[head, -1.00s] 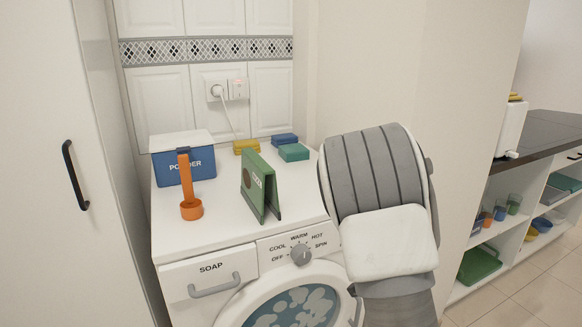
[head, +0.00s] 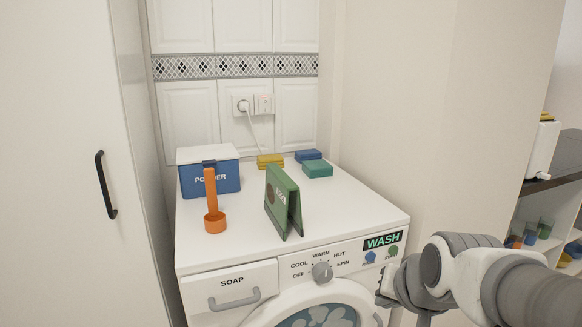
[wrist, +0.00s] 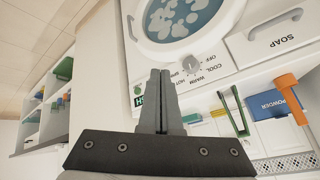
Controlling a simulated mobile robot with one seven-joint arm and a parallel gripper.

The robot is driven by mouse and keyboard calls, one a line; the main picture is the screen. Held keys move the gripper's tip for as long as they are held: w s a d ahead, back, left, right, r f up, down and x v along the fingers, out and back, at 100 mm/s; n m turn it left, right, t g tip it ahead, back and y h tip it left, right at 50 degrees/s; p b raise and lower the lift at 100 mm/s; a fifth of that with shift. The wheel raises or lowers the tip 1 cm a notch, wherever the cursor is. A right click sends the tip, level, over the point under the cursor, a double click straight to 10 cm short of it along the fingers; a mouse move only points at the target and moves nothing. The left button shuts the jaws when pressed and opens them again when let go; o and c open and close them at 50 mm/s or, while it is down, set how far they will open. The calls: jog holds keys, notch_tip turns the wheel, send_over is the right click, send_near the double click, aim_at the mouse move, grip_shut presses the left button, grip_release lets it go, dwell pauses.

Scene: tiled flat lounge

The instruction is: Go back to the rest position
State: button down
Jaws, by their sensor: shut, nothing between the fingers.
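My gripper (wrist: 160,76) is shut and empty in the wrist view, its fingertips in front of the washing machine's control panel, which shows upside down. Whether they touch it I cannot tell. In the head view my arm is low at the right, beside the panel's right end, and my fingertips are hard to make out. The white washing machine (head: 350,220) has a lit WASH display (head: 383,241), a blue and a green button below it, a grey dial (head: 322,272) and a shut SOAP drawer (head: 232,284). Its round door (wrist: 190,18) shows foamy water.
On the machine stand a blue POWDER box (head: 210,179), an orange scoop (head: 214,222), a green folded sign (head: 282,202) and several sponges (head: 317,168). A white cabinet (head: 60,240) stands left. A wall bounds the right, with open shelves (head: 545,225) beyond it.

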jog(key=s+a+r+n+g, duration=0.15)
jog(key=s+n, duration=0.25)
jog(key=s, duration=0.7)
notch_tip(320, 180, up, 26)
jog(key=p, duration=2.6)
jog(key=shift+w+r, duration=0.2)
jog(key=shift+r, duration=0.05)
